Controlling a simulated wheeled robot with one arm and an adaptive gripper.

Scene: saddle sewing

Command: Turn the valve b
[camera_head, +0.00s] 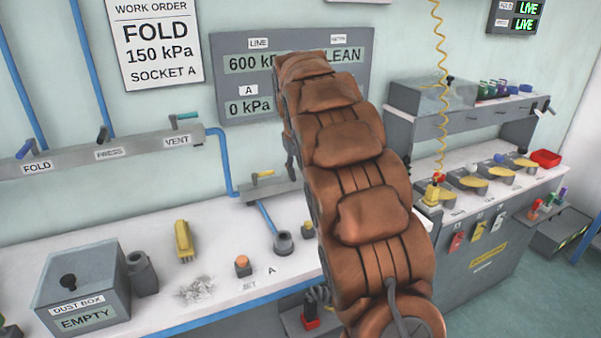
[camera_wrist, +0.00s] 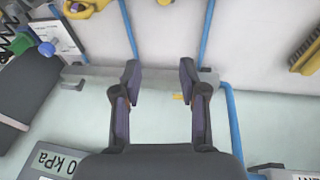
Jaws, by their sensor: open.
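My gripper (camera_wrist: 159,72) is open and empty in the wrist view, its two dark fingers apart in front of a grey valve bar (camera_wrist: 102,73) on the wall. A small yellow handle (camera_wrist: 178,97) shows between the fingers, close to the right one. A dark handle (camera_wrist: 72,85) shows on the bar's left part, outside the fingers. No label naming valve b is readable. In the head view the bar (camera_head: 270,193) carries a yellow handle (camera_head: 264,174) at its left; my brown-covered arm hides its right part and most of my gripper.
A wall manifold (camera_head: 100,152) with FOLD, PRESS and VENT handles is at the left. A pressure panel (camera_head: 235,85) hangs above the bar. The bench (camera_head: 190,240) below holds a dust box (camera_head: 85,290), a yellow brush (camera_head: 184,241) and a dark socket (camera_head: 283,243).

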